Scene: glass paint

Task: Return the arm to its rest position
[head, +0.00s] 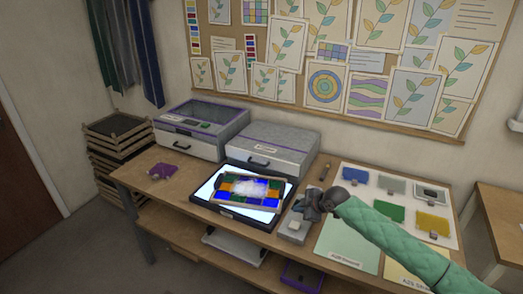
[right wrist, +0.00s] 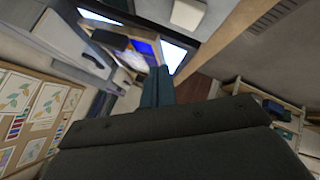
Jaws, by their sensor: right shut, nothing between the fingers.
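My right gripper (head: 312,208) shows at the end of my green-sleeved arm, which comes in from the right in the head view. It is shut and empty, over the table just right of the light panel (head: 284,219). In the right wrist view its dark fingers (right wrist: 158,85) are together, with the lit panel beyond them. A stained-glass piece (head: 262,205) in blue, green and orange lies on the panel, with a white patch (head: 248,187) on it. My left gripper is not in view.
Two grey machines (head: 200,130) stand at the back of the wooden table (head: 150,180). A white board with colour samples (head: 375,172) and a pale green sheet (head: 345,245) lie at the right. A purple cloth (head: 169,172) lies at the left. A grey block (head: 293,229) sits beside the gripper.

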